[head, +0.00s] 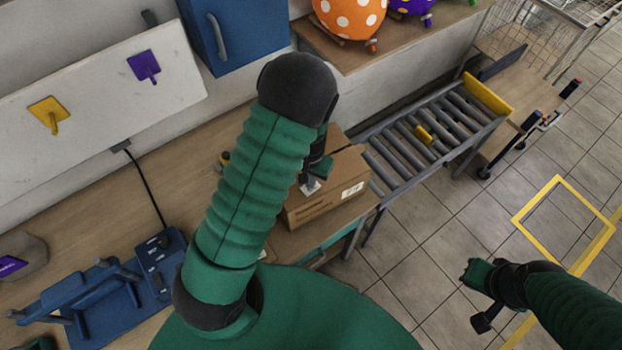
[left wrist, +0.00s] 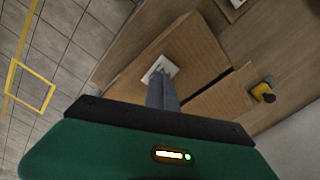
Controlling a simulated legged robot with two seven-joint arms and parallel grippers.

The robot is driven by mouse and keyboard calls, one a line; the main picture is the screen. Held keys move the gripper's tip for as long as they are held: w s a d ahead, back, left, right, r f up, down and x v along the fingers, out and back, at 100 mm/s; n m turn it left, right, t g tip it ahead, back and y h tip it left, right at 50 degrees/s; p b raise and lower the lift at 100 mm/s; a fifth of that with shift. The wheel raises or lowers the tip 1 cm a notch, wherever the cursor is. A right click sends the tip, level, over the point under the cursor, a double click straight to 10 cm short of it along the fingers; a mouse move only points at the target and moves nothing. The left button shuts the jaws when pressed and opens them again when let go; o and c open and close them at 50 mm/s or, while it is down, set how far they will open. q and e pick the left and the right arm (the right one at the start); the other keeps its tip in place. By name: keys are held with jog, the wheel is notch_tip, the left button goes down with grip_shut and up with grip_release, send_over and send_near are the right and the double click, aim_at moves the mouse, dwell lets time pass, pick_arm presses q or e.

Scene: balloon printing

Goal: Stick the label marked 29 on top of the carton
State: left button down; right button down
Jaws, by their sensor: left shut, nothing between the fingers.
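The brown cardboard carton (head: 338,190) sits on the wooden bench at the near end of the roller conveyor. It also fills the middle of the left wrist view (left wrist: 196,48), with a dark seam across its top. A small white label (left wrist: 158,70) lies on the carton's top; its marking is too small to read. My left gripper (head: 311,182) is shut and empty, its tips right at the label; I cannot tell if they touch it. My right gripper (head: 479,295) is open and empty over the floor, well away from the carton.
A roller conveyor (head: 432,130) with a yellow end stop runs off to the right. A blue device (head: 122,292) stands on the bench at left. A yellow-and-black item (left wrist: 263,91) stands beside the carton.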

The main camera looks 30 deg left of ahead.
pick_arm(q)
jog(key=shift+f+b, duration=0.3)
jog(key=shift+f, duration=0.15)
jog(key=shift+s+f, duration=0.1)
dwell(1.0)
notch_tip(320, 180, up, 3)
jog(key=shift+f+p, duration=0.2)
jog(key=shift+p, duration=0.85)
notch_tip(320, 180, up, 3)
jog(key=shift+f+p, duration=0.1)
jog(key=shift+p, duration=1.05)
jog(key=shift+r+p, duration=0.75)
jog(key=shift+r, duration=0.15)
jog(key=shift+f, duration=0.1)
